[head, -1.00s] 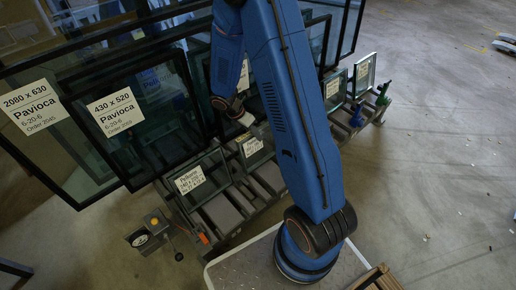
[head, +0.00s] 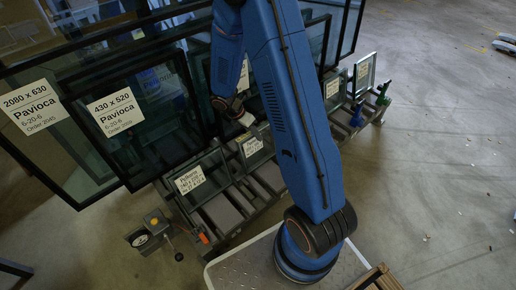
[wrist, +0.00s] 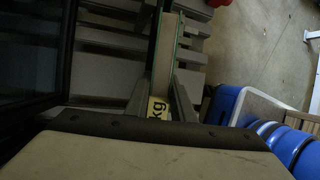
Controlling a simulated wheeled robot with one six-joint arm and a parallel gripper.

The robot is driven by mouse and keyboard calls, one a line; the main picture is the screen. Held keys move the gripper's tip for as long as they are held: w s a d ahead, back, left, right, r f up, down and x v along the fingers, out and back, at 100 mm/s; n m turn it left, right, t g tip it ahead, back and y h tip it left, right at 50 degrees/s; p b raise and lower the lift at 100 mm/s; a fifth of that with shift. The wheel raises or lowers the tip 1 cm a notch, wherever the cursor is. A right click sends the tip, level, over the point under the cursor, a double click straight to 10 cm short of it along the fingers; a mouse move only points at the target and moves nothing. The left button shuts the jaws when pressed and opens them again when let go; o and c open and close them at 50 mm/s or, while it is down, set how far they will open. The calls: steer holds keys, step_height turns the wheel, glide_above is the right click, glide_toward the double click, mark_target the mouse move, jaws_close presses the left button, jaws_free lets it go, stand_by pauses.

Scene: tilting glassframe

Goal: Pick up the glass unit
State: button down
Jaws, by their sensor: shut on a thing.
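A small glass unit (head: 252,147) with a white label stands in the slotted rack, just below my gripper (head: 243,116) in the head view. My arm hides part of that area. In the wrist view the glass unit (wrist: 166,55) shows edge-on with a thin green edge, and a yellowish label reading "kg" shows low between the fingers. My gripper (wrist: 160,103) is shut on it, one finger on each side. Whether the unit is clear of the rack cannot be told.
Another small labelled glass unit (head: 196,178) stands to the left in the rack (head: 222,213). Large dark-framed panes (head: 128,128) stand behind and left. More small units (head: 364,73) stand at the right, near blue and green clamps (head: 357,115). The floor at right is mostly clear.

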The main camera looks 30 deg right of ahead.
steer(key=shift+w+r, duration=0.15)
steer(key=shift+w, duration=0.1)
step_height(320, 180, up, 9)
steer(key=shift+s+r, duration=0.15)
steer(key=shift+r, duration=0.5)
steer(key=shift+s, duration=0.1)
